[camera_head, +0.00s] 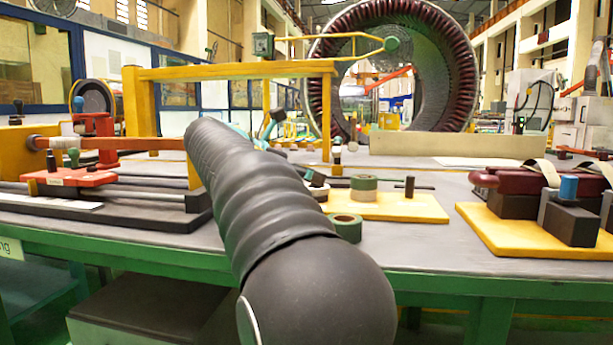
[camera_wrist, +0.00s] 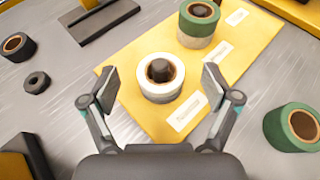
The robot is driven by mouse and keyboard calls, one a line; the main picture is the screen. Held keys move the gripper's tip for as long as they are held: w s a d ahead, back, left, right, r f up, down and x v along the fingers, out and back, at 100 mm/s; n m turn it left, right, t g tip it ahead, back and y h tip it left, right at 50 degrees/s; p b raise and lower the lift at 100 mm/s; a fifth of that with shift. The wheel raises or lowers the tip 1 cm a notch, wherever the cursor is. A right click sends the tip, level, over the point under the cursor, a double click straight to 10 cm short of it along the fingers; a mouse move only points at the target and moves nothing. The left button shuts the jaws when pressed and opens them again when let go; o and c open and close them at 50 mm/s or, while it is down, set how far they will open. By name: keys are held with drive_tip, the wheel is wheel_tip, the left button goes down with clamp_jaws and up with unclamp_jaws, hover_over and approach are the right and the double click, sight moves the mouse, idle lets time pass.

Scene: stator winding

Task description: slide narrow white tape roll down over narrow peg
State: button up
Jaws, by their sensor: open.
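The white tape roll (camera_wrist: 145,86) sits on the yellow board (camera_wrist: 125,58) in the middle of the wrist view. A dark peg (camera_wrist: 159,70) stands up inside its brown core, so the roll is around the peg. The roll looks level and low on the board. My gripper (camera_wrist: 159,78) is open, with one finger on each side of the roll and a visible gap to it on both sides. In the head view the roll (camera_head: 317,190) is partly hidden behind my arm, and my gripper is hidden there.
A green tape roll (camera_wrist: 199,22) sits on the board, upper right. Another green roll (camera_wrist: 293,127) lies on the grey table off the board. A bare peg (camera_head: 410,186) stands at the board's right.

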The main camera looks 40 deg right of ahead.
drive_tip(key=v, duration=1.1)
drive_tip(key=shift+a, duration=0.25)
